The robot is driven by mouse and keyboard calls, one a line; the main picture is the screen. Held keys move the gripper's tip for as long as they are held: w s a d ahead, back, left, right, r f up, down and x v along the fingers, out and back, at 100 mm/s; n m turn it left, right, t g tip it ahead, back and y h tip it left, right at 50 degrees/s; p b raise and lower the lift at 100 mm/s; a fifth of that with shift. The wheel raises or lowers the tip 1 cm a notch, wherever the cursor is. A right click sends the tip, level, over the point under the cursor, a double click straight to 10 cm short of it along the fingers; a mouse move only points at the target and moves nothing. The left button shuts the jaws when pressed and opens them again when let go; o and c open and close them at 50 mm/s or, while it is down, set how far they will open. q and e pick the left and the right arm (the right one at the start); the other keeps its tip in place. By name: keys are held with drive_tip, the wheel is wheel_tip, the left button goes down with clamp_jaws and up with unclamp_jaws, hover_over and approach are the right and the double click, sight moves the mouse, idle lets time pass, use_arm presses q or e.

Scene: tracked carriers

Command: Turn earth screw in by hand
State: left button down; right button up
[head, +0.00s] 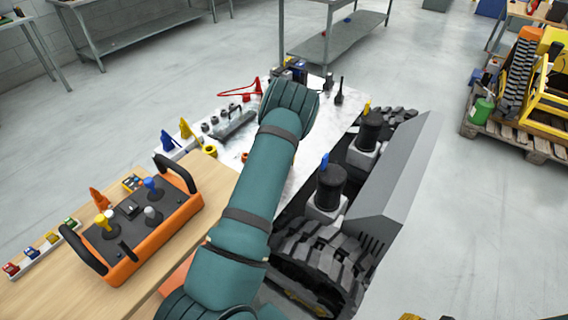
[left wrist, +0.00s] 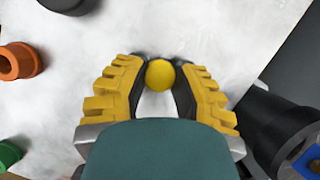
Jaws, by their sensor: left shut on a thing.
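In the left wrist view my left gripper (left wrist: 160,64) has its two yellow ribbed fingers closed around a small round yellow head (left wrist: 159,75), seen from above. I cannot tell for sure that this is the earth screw, and whatever is below the yellow head is hidden. In the head view my left arm crosses the middle and hides its own gripper and what it holds. The tracked carrier (head: 400,185), grey with black tracks, stands just right of the arm.
A white worktop (head: 310,165) with small fittings lies under the arm. An orange control box (head: 150,245) with joysticks sits on a wooden table at left. Black cylinders (head: 330,185) rise from the carrier. A loaded pallet (head: 515,140) stands at right; the floor between is clear.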

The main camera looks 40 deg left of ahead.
use_arm(q)
drive_tip(key=m+h+b, duration=0.1)
drive_tip(key=m, duration=0.1)
drive_tip(key=m+b, duration=0.1)
drive_tip(key=m, duration=0.1)
drive_tip(key=shift+s+f+m+t+h, duration=0.1)
drive_tip(key=shift+f+m+t+h, duration=0.05)
drive_tip(key=shift+m+t+h, duration=0.2)
drive_tip(key=m+h, duration=0.1)
drive_tip(key=m, duration=0.2)
drive_tip(key=m+h+b, duration=0.1)
drive_tip(key=m, duration=0.2)
drive_tip(key=shift+a+h+b, duration=0.15)
drive_tip(key=shift+h+b, duration=0.1)
drive_tip(key=shift+b, duration=0.05)
use_arm(e)
drive_tip(key=f, duration=0.2)
drive_tip(key=s+f, duration=0.1)
drive_tip(key=shift+s+a+f, duration=0.1)
drive_tip(key=shift+s+f, duration=0.1)
drive_tip(key=shift+f, duration=0.2)
use_arm(q)
drive_tip(key=shift+g, duration=0.45)
drive_tip(key=c, duration=0.7)
unclamp_jaws()
drive_tip(key=shift+s+a+r, duration=0.1)
drive_tip(key=shift+r, duration=0.45)
drive_tip(key=v, duration=1.1)
drive_tip(key=shift+s, duration=0.15)
